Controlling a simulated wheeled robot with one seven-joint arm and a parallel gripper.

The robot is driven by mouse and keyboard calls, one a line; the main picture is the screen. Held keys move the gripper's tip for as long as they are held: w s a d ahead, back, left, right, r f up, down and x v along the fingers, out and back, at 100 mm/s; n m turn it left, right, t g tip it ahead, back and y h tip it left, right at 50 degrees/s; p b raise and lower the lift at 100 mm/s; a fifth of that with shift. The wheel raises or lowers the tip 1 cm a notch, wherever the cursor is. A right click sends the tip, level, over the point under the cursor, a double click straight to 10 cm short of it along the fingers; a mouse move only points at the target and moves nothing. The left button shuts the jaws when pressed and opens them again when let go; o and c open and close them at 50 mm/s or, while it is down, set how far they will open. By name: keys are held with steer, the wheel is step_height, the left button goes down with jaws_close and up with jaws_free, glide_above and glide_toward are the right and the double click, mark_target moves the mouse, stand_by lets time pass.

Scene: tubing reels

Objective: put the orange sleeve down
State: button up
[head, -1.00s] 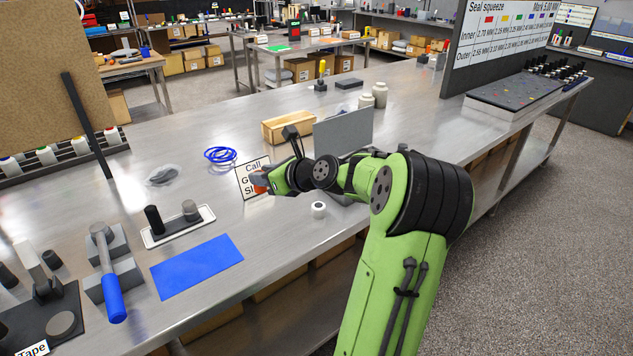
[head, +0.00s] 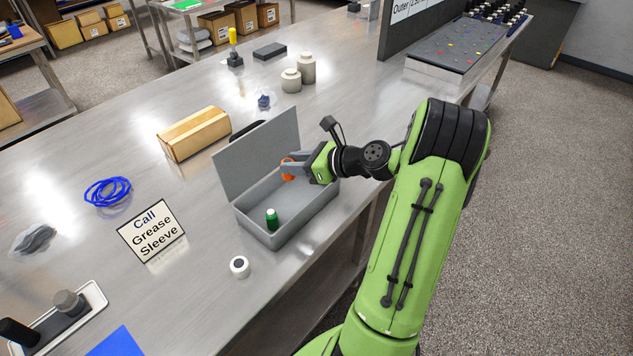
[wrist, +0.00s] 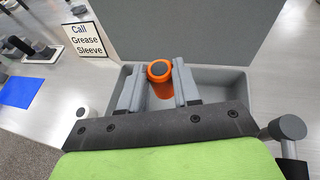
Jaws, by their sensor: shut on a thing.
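The orange sleeve (wrist: 159,72) is a short orange cylinder with a dark round top. It stands roughly upright between the grey fingers of my gripper (wrist: 159,88) in the wrist view. In the head view the sleeve (head: 288,170) is partly hidden by my gripper (head: 293,167), which is shut on it. Both are over the far right part of an open grey box (head: 262,232) with a raised lid. I cannot tell whether the sleeve touches the box floor. A green-capped item (head: 272,219) stands in the near left part of the box.
A sign reading "Call Grease Sleeve" (head: 151,231) stands left of the box. A small white cylinder (head: 239,266) is in front of it. The box lid (head: 257,152) stands up behind the tray.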

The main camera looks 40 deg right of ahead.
steer(key=f+b, duration=0.1)
steer(key=f, duration=0.4)
steer(key=f+b, duration=0.1)
steer(key=f, duration=0.3)
steer(key=shift+s+a+f, duration=0.1)
steer(key=shift+a+f, duration=0.1)
steer(key=shift+f, duration=0.2)
steer(key=shift+f, duration=0.15)
steer(key=shift+f+b, duration=0.3)
steer(key=shift+f, duration=0.15)
steer(key=o, duration=1)
steer(key=shift+o, duration=0.2)
